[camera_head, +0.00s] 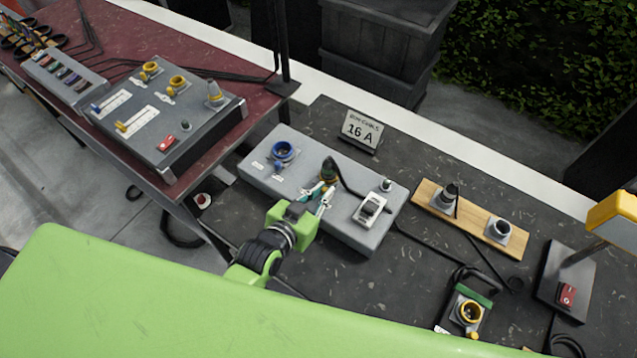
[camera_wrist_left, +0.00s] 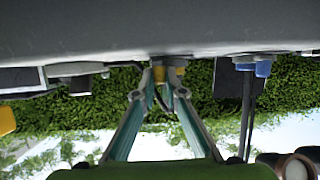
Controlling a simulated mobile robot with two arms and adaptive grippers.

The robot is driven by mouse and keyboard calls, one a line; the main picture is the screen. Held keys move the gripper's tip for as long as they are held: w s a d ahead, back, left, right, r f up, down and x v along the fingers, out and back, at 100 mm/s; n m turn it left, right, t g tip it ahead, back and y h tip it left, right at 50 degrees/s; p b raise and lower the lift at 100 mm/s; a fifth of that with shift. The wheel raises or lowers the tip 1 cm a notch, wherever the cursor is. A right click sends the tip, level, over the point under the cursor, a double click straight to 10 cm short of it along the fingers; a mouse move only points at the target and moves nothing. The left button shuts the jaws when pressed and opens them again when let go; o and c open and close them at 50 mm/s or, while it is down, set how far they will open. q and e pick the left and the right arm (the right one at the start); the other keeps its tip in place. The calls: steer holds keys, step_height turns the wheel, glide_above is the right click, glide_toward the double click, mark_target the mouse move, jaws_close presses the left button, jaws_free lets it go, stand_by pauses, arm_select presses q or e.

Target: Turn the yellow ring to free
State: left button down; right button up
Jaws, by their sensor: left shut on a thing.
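My left gripper (camera_head: 319,193) reaches from the front to the grey box in the middle of the bench. Its fingers are shut on a small yellow part, which I take to be the yellow ring (camera_wrist_left: 180,71), under a dark plug (camera_head: 329,168) with a black cable. In the left wrist view, the fingertips (camera_wrist_left: 166,84) meet at this yellow part, just at the face of the grey box (camera_wrist_left: 150,28). The fingers hide much of the ring, so I cannot tell which way it is turned. My right gripper is not in view.
On the same box are a blue socket (camera_head: 283,152) to the left and a white switch (camera_head: 370,209) to the right. A sign reading 16 A (camera_head: 361,130) stands behind. A wooden board (camera_head: 475,216) with sockets lies to the right. A red table (camera_head: 125,32) is at left.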

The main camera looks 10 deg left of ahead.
arm_select(q)
steer(key=shift+d+n+y+p, duration=0.2)
steer(key=shift+n+y+p, duration=0.1)
steer(key=shift+n, duration=0.1)
steer(key=shift+t, duration=0.3)
steer(key=c, duration=2)
jaws_free()
steer(key=shift+c, duration=0.2)
steer(key=v, duration=1.2)
steer(key=shift+d, duration=0.1)
